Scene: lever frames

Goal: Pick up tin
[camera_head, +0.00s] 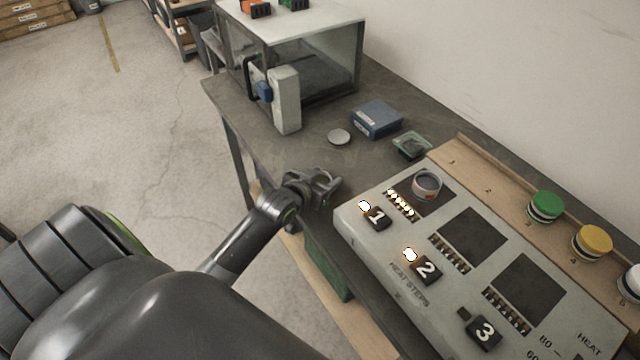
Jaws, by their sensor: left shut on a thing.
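An open round tin (427,186) with grey contents stands upright on the dark plate by number 1 of the control panel (385,262). My left gripper (327,186) is left of the panel, above the near side of the bench, apart from this tin. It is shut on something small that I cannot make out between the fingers. Tins with a green lid (546,204), a yellow lid (592,241) and a white lid (632,280) stand on the wooden shelf behind the panel. My right gripper is not in view.
A flat round lid (339,137) lies on the grey bench (300,158). A blue box (376,119) and a small green-grey container (411,145) are behind it. A glass-sided cabinet (310,65) stands at the back. Shelf spots 1 and 2 are bare.

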